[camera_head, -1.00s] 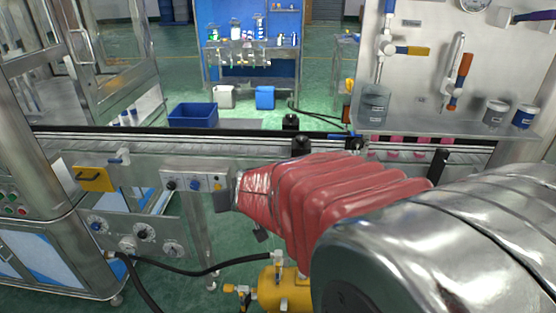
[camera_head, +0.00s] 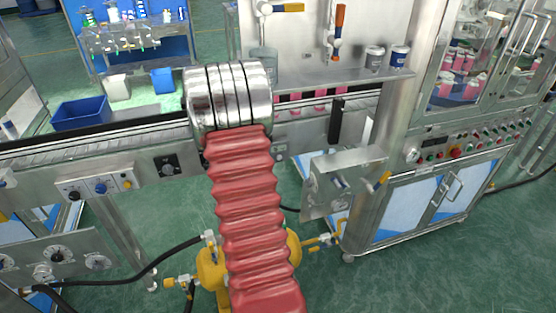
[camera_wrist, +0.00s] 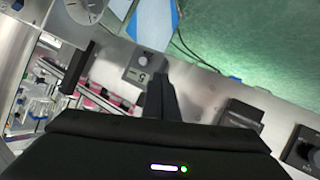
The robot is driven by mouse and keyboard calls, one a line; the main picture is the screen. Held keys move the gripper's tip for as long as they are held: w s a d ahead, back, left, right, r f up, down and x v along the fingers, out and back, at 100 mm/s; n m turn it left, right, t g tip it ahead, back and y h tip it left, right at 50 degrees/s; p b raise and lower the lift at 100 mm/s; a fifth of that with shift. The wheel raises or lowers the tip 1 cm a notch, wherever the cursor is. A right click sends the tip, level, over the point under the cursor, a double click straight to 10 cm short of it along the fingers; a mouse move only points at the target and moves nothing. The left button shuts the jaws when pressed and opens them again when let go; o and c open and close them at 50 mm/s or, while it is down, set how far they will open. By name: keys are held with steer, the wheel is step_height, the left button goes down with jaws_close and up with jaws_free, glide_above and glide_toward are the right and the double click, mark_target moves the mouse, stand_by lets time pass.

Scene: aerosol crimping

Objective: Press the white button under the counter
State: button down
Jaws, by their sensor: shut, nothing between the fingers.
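In the wrist view a small grey counter panel (camera_wrist: 133,76) is fixed to the metal conveyor side, with what looks like a digit on it. A small pale round button (camera_wrist: 147,56) shows on the same panel. My gripper (camera_wrist: 161,72) is shut and empty, a dark narrow shape with its tip beside the panel's right edge. I cannot tell how far its tip is from the panel surface. In the head view my arm hides the gripper, and part of what looks like the counter panel (camera_head: 279,147) shows just right of the arm.
The conveyor (camera_head: 110,136) runs across the head view, with a control box (camera_head: 98,187) of knobs at left. A metal box with a yellow handle (camera_head: 345,170) juts out to the right. A yellow tank (camera_head: 211,268) stands below my arm. In the wrist view a dark block (camera_wrist: 243,112) lies right.

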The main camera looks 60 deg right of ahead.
mark_target(279, 157)
steer(key=s+d+f+m+g+h, duration=0.1)
steer(key=s+d+f+g, duration=0.1)
steer(key=s, duration=0.6)
steer(key=shift+s+d+f+g+h, duration=0.3)
steer(key=shift+s+d+f+g, duration=0.1)
steer(key=shift+d+f, duration=0.55)
steer(key=shift+w+d+r, duration=0.1)
steer(key=shift+d+r, duration=0.05)
steer(key=shift+d, duration=0.05)
steer(key=w+d, duration=0.6)
steer(key=shift+w+d, duration=0.1)
stand_by(1.3)
steer(key=shift+w+d, duration=0.2)
steer(key=shift+w, duration=0.05)
steer(key=shift+w+d, duration=0.3)
steer(key=shift+d, duration=0.05)
stand_by(1.0)
stand_by(0.4)
steer(key=shift+s+a+r, duration=0.1)
steer(key=shift+s+a, duration=0.5)
